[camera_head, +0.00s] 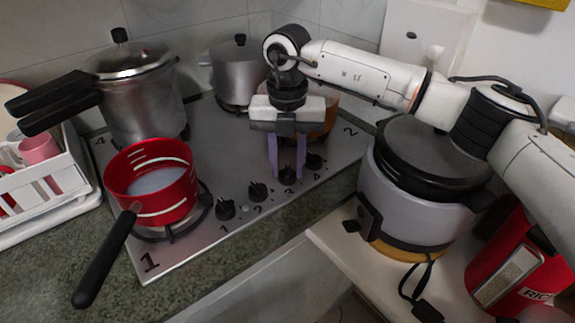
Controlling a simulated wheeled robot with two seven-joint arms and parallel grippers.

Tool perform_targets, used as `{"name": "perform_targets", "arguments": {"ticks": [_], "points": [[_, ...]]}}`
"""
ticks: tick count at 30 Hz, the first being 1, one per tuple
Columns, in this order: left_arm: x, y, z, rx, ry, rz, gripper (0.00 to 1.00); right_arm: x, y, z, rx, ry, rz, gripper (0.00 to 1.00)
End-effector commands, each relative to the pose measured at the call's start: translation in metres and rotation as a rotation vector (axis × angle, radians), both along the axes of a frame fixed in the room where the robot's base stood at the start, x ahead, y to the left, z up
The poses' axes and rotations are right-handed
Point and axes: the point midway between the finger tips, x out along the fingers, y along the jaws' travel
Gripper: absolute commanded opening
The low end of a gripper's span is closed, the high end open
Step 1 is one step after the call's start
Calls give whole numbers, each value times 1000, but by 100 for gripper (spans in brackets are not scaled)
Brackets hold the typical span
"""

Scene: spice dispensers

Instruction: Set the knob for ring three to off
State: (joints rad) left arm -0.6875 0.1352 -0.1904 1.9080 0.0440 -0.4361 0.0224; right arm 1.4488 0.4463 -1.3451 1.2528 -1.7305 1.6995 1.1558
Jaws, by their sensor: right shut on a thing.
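The silver stovetop (210,135) has a row of several black knobs along its front edge. My right gripper (288,174) reaches down from above with its purple fingers on either side of the third knob from the left (288,176). It is shut on that knob, which is partly hidden between the fingertips. The exact pointing direction of this knob is too small to tell. The first knob (225,210), second knob (257,192) and fourth knob (314,161) are free. My left gripper is not in view.
A red pan (152,190) sits on the front left ring, its handle over the counter. A pressure cooker (140,100) and a grey pot (238,72) stand at the back. An orange-brown pot (325,115) is behind my gripper. A rice cooker (405,205) stands close on the right.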

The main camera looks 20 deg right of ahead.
Motion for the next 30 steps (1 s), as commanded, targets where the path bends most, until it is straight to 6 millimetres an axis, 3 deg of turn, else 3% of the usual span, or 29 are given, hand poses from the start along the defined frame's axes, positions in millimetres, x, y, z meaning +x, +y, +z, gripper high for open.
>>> {"name": "perform_targets", "arguments": {"ticks": [18,30], "points": [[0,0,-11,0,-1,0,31,1,0,1,1,-2,541,8],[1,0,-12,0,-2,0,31,1,0,1,1,-2,712,8]]}}
